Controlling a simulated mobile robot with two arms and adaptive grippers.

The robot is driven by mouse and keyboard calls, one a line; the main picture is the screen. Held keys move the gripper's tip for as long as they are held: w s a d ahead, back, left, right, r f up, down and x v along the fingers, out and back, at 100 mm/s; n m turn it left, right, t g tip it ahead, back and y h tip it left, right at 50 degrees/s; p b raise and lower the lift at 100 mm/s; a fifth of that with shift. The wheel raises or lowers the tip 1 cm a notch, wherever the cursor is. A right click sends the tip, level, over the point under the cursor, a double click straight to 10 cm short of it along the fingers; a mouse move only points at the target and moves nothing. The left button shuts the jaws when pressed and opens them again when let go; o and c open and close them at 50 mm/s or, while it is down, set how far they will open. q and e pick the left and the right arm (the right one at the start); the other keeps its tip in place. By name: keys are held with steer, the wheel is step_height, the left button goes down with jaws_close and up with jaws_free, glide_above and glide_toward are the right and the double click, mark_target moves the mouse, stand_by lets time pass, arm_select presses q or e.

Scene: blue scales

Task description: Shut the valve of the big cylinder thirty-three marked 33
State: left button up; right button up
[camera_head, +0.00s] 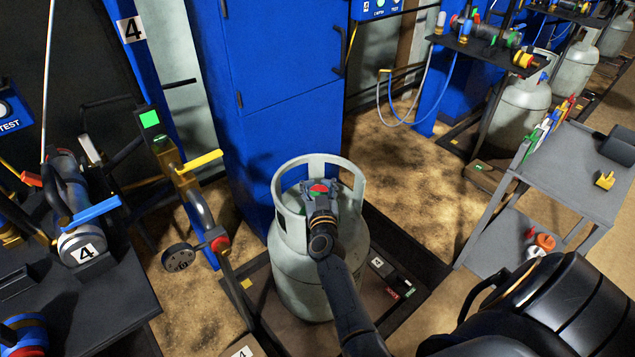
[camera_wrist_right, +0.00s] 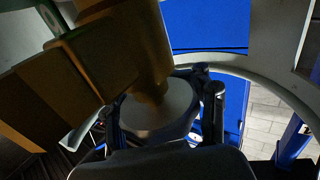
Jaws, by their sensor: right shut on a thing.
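The big pale grey cylinder (camera_head: 290,275) stands upright in the middle of the head view, with an open collar around its top. No 33 can be read on it. My right gripper (camera_head: 320,192) reaches down into the collar from the front. It is shut on the valve's handwheel (camera_head: 319,187), of which a little red and green shows. In the right wrist view the fingers (camera_wrist_right: 160,108) close on both sides of a round grey disc (camera_wrist_right: 155,112) below a brass valve body (camera_wrist_right: 130,45). My left gripper is not in view.
The cylinder stands on a dark platform (camera_head: 262,325) before a blue cabinet (camera_head: 285,90). A bench (camera_head: 100,315) with a device marked 4 is at left. A grey cart (camera_head: 575,165) and another cylinder (camera_head: 520,115) are at right. The collar surrounds my gripper closely.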

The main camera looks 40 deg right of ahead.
steer(key=o, duration=1.3)
steer(key=shift+s+f, duration=0.1)
steer(key=shift+f, duration=0.05)
steer(key=shift+c, duration=0.2)
